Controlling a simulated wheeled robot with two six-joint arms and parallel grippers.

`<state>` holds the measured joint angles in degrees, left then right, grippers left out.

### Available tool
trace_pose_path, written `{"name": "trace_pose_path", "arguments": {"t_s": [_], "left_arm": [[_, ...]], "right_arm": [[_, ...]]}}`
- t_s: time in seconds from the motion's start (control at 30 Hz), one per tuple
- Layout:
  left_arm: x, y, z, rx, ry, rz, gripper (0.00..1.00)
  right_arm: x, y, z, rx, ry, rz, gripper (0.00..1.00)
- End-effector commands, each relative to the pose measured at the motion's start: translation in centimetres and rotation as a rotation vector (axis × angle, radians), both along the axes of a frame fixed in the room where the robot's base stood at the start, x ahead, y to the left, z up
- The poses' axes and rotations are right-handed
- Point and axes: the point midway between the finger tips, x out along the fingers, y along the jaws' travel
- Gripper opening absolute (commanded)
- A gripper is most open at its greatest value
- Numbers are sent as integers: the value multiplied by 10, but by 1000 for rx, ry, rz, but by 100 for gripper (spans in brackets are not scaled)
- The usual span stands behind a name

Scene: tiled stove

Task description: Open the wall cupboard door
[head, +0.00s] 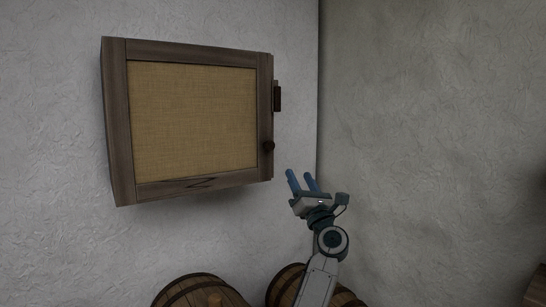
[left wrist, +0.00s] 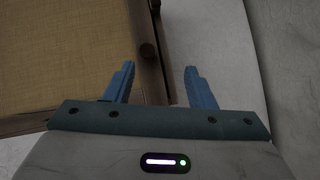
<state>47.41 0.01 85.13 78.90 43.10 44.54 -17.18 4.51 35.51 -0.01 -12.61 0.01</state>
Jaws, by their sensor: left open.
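The wall cupboard door (head: 193,122) has a tan woven panel in a dark wooden frame and looks shut. My right gripper is not in view.
A dark block (head: 277,96) sits at the cupboard's right edge, above the knob. Wooden barrels (head: 200,290) stand below at the bottom of the head view. A rough plaster wall (head: 430,130) meets the cupboard's wall in a corner to the right.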

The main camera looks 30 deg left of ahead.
Motion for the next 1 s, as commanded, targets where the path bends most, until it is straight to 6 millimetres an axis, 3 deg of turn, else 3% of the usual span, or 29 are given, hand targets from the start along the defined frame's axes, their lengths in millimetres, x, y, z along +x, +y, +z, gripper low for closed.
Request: {"name": "trace_pose_path", "arguments": {"t_s": [0.1, 0.3, 0.47, 0.8, 1.0], "left_arm": [[6, 17, 20, -197, -88, 14, 50], [10, 30, 30, -341, -144, 30, 50], [16, 46, 39, -349, -146, 33, 50], [38, 100, 64, -347, -144, 35, 50], [46, 117, 69, -346, -145, 32, 50]], "right_arm": [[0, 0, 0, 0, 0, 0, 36], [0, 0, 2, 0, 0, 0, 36], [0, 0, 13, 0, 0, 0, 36], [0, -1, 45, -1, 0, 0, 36], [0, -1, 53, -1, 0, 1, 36]]}}
